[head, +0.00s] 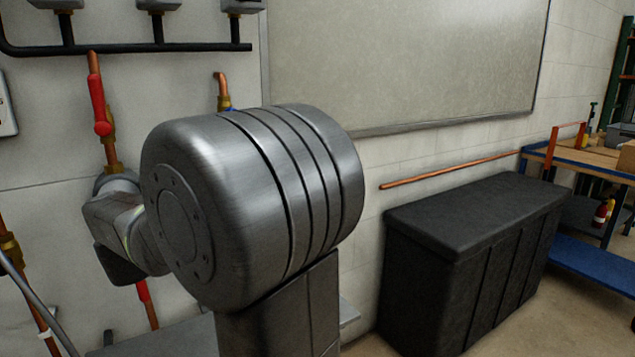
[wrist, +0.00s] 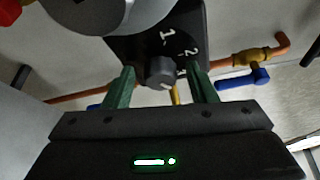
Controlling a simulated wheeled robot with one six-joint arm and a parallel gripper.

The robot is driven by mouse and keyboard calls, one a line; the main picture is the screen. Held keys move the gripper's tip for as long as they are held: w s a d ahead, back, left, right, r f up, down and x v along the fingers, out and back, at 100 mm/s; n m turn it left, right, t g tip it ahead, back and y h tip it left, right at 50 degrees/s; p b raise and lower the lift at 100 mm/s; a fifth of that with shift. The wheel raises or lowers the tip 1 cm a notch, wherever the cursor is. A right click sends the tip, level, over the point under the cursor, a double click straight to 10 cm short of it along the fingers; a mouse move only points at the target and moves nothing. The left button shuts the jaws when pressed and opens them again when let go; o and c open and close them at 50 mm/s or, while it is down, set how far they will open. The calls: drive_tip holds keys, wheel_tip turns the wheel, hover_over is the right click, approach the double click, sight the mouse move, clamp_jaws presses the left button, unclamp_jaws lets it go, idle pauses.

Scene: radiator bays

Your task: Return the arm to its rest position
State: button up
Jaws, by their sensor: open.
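My gripper (wrist: 162,88) shows in the wrist view with two green fingers set apart, so it is open. Between and beyond the fingertips is a grey round knob (wrist: 160,71) on a black plate (wrist: 135,48) marked with numbers. I cannot tell whether the fingers touch the knob. In the head view my own arm fills the middle and hides the gripper's fingers and the plate.
Copper pipes with a red-handled valve (head: 101,110) run up the wall at left. A blue-handled valve (wrist: 243,80) is right of the fingers. A black chest (head: 470,260) stands right of my arm. A workbench (head: 585,155) is at far right.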

drive_tip(key=n+t+y+b, duration=0.1)
drive_tip(key=n+y+b, duration=0.1)
drive_tip(key=n, duration=0.4)
drive_tip(key=n+t+y+b, duration=0.1)
drive_tip(key=n+y+b, duration=0.1)
drive_tip(key=n, duration=0.5)
drive_tip(key=n+t+y+b, duration=0.1)
drive_tip(key=n+y+b, duration=0.1)
drive_tip(key=n, duration=0.5)
drive_tip(key=shift+w+d+f+b, duration=0.1)
drive_tip(key=shift+d+f+b, duration=0.2)
drive_tip(key=shift+b, duration=0.35)
drive_tip(key=shift+f+t, duration=0.1)
drive_tip(key=shift+t, duration=0.2)
